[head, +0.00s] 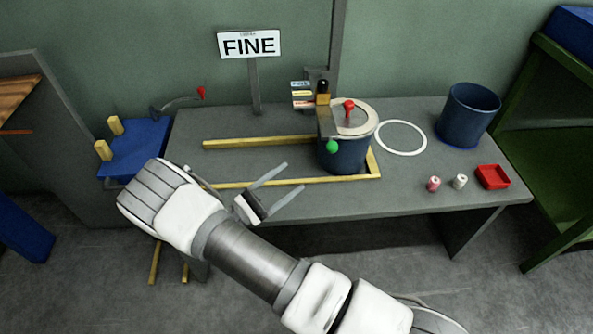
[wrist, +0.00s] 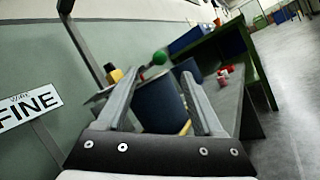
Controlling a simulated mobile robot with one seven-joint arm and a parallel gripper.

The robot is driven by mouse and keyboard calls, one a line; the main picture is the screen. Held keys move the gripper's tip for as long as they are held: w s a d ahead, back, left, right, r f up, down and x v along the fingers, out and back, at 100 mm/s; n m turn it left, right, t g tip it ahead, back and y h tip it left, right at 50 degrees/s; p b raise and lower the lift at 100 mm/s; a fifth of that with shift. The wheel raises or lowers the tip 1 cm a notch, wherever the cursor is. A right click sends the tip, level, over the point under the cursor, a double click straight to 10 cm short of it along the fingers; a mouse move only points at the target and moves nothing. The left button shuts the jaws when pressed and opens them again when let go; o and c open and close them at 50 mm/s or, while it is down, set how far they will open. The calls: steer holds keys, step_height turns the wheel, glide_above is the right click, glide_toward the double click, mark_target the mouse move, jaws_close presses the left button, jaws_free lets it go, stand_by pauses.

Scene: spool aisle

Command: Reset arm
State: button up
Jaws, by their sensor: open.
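My gripper (head: 284,184) is open with nothing between its fingers. In the head view it is over the front part of the grey table (head: 240,155), pointing right. In the wrist view the two fingers of my gripper (wrist: 160,98) stand apart at the bottom, with a blue drum seen between them. My arm reaches in from the lower right and bends at the left of the table.
A blue drum (head: 342,158) with a pale lid, red knob and green ball stands inside a yellow frame (head: 375,165). A post, FINE sign (head: 249,44), white ring (head: 424,140), blue bin (head: 468,115), red tray (head: 493,177) and two small spools are around it.

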stand_by(0.5)
steer(key=s+d+r+m+g+y, duration=0.5)
steer(key=s+d+r+m+y, duration=0.15)
steer(key=r+y, duration=0.2)
steer(key=s+d+r+m+g+y, duration=0.6)
steer(key=d+r+y, duration=0.1)
steer(key=r, duration=0.2)
steer(key=s+a+r+m+t+y, duration=0.1)
steer(key=s+r+m+t+y, duration=0.2)
steer(key=s+r+t+y, duration=0.3)
step_height(320, 180, up, 23)
steer(key=t+h+p, duration=0.1)
steer(key=p, duration=2)
steer(key=shift+s+a+f+p, duration=0.15)
steer(key=shift+f+p, duration=0.05)
steer(key=shift+p, duration=0.1)
steer(key=shift+f, duration=0.1)
